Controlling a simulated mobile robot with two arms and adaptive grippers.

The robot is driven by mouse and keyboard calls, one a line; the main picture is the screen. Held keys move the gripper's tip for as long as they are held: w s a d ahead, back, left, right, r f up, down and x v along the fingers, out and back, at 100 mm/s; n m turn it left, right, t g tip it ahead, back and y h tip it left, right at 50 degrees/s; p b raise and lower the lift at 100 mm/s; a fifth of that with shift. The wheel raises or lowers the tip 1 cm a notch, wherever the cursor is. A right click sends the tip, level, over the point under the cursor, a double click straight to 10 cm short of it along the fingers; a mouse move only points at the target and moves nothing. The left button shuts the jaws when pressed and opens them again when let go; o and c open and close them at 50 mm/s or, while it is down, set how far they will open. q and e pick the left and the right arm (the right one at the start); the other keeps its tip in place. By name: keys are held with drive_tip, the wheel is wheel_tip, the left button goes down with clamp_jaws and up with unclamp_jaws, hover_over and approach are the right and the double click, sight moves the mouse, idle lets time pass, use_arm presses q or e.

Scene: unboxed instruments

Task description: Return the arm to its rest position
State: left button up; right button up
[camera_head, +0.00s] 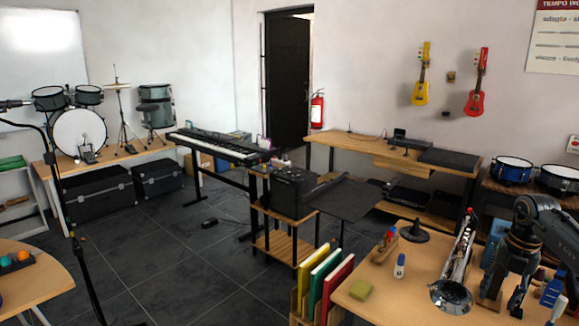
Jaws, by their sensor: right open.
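My right arm comes in from the right edge over the wooden table (390,297). My right gripper (503,297) points down at the table's right part, to the right of a silver trumpet (452,293). Its fingers are apart and I see nothing held between them. Whether the fingertips touch the tabletop is hard to tell. My left arm and gripper are not in view.
Dark floor lies open further left.

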drive_tip(key=w+a+f+m+t+y, duration=0.3)
drive_tip(key=a+f+y, duration=0.6)
drive_tip(key=a+f, duration=1.3)
drive_tip(key=a+f+m+t, duration=0.4)
drive_tip(key=f+m+t, duration=0.1)
drive_tip(key=f+t, duration=0.15)
drive_tip(key=s+d+f+m+g+h, duration=0.15)
drive_tip(key=s+f+m+h, duration=0.35)
drive_tip(key=s+f, duration=0.65)
drive_tip(key=s+d+f+m+h, duration=0.25)
drive_tip(key=s+f+m, duration=0.45)
drive_tip(key=s+f, duration=0.45)
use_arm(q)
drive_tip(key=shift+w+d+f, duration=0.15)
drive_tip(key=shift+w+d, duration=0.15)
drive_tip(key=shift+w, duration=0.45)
use_arm(e)
drive_tip(key=s+f+m+g, duration=0.2)
drive_tip(key=s+f, duration=0.1)
drive_tip(key=s, duration=0.7)
drive_tip(key=s+a+f+m+g+h, duration=0.1)
drive_tip(key=s+f+m+g, duration=0.1)
drive_tip(key=s, duration=0.8)
drive_tip(key=s+a+f+m+g+h, duration=0.1)
drive_tip(key=s+f+g, duration=0.2)
drive_tip(key=s, duration=0.8)
drive_tip(key=shift+a+f+m, duration=0.25)
drive_tip(key=shift+f+m, duration=0.15)
drive_tip(key=shift+f, duration=0.5)
drive_tip(key=shift+s, duration=0.1)
